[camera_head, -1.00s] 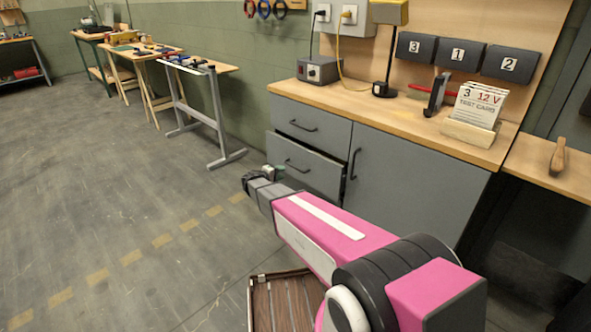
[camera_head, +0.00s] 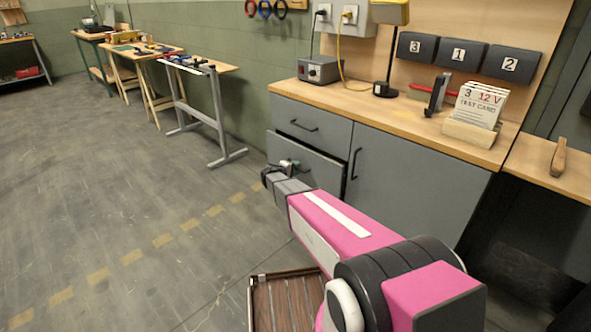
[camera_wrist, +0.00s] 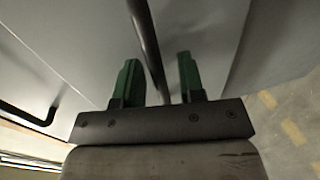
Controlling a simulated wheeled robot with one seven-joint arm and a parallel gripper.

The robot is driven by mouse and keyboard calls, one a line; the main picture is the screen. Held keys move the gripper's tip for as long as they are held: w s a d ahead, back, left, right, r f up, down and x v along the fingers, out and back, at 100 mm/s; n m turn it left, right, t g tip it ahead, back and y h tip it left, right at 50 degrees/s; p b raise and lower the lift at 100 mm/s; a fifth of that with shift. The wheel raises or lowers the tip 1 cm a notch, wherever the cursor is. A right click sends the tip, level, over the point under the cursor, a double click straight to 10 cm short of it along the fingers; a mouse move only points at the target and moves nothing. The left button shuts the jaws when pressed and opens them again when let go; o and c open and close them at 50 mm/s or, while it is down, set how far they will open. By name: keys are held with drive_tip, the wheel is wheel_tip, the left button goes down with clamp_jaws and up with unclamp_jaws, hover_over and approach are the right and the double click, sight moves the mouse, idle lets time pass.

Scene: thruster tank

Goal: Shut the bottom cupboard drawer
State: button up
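The bottom cupboard drawer (camera_head: 325,175) is grey and stands a little out from the cupboard, with a dark gap along its top edge. In the wrist view my gripper (camera_wrist: 158,82) has two green fingers standing apart. A dark bar handle (camera_wrist: 145,38) runs between them in the picture, with space on both sides. I cannot tell whether either finger touches it.
The top drawer (camera_head: 310,122) above is closed. A cupboard door (camera_head: 405,185) with a black handle stands to the right. A slatted wooden crate (camera_head: 285,300) is on the floor below my arm. The floor to the left is clear.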

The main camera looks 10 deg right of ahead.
clamp_jaws()
drive_tip(key=shift+r+x, duration=0.25)
drive_tip(key=shift+x, duration=0.85)
drive_tip(key=shift+r+x, duration=0.2)
drive_tip(key=shift+x, duration=0.9)
unclamp_jaws()
drive_tip(key=shift+w+d, duration=0.1)
drive_tip(key=shift+w, duration=0.05)
drive_tip(key=v, duration=1.1)
drive_tip(key=shift+d, duration=0.1)
